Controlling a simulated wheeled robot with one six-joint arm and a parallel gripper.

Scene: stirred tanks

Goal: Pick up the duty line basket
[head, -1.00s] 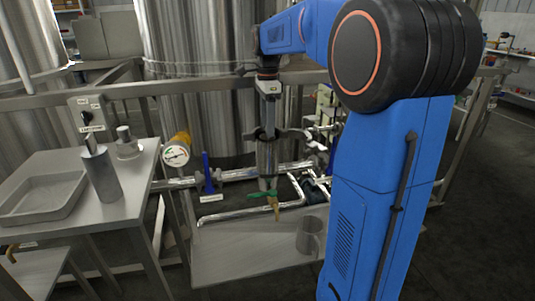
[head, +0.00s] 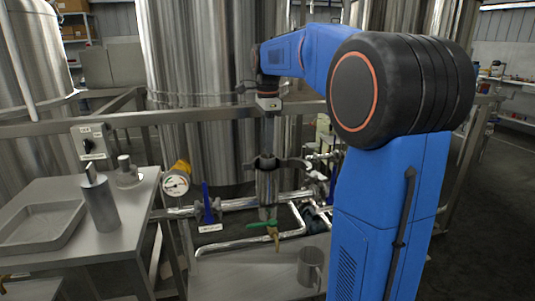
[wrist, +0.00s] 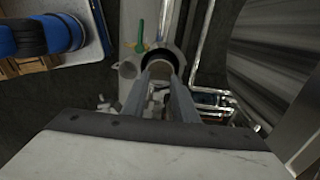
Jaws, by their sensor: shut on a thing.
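My gripper (head: 267,150) points straight down at the upright metal strainer housing (head: 267,187) on the pipework. In the wrist view its two fingers (wrist: 160,82) are shut on the duty line basket (wrist: 158,67), whose round top shows between and beyond the tips. The basket is at the open mouth of the housing. Most of it is hidden by the fingers and the housing wall, so I cannot tell how deep it sits.
A green-handled valve (head: 262,224) sits below the housing. A grey mug (head: 311,267) stands on the low shelf to the right. A gauge (head: 176,184) and blue lever (head: 207,202) are left. A side table carries a tray (head: 42,225) and grey cylinder (head: 100,205). Tanks stand behind.

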